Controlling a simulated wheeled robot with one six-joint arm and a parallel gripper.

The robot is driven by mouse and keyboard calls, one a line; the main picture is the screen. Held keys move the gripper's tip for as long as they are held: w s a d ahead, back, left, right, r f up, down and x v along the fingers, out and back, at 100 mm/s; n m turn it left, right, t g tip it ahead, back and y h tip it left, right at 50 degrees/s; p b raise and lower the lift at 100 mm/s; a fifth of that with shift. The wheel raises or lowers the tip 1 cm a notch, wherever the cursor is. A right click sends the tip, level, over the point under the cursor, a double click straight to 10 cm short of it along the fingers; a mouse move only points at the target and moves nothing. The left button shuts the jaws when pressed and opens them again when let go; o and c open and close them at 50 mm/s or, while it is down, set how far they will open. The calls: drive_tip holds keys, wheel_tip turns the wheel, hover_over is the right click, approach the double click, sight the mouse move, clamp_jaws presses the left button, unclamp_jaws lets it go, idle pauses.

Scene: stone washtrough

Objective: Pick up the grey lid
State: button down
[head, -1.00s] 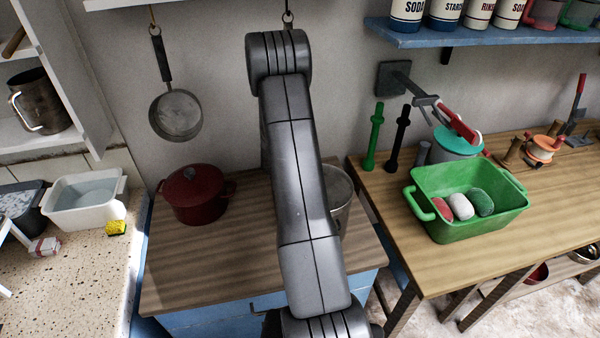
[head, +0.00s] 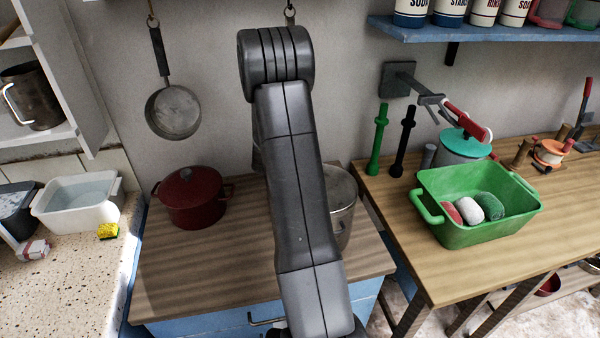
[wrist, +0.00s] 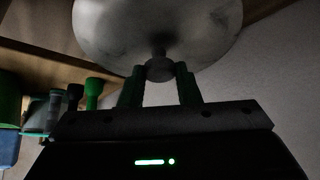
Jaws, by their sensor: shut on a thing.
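The grey lid (wrist: 158,30) fills the top of the wrist view as a pale, mottled disc with a round knob (wrist: 160,70). My gripper (wrist: 160,76) has its two green fingers on either side of that knob, shut on it. In the head view a grey metal pot (head: 343,222) stands on the wooden counter, partly hidden behind my arm, with a grey round top (head: 342,184) showing. My gripper is hidden there behind my own arm. I cannot tell whether the lid touches the pot.
A red lidded pot (head: 191,200) stands left on the wooden counter (head: 215,265). A green tub (head: 470,232) with several cloth rolls is on the right table. A pan (head: 173,112) hangs on the wall. A blue shelf (head: 480,37) juts out upper right. The counter's front is clear.

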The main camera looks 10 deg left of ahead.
drive_tip(key=shift+s+a+f+t+h+b, duration=0.4)
drive_tip(key=shift+t+h+b, duration=0.35)
drive_tip(key=shift+b, duration=4.5)
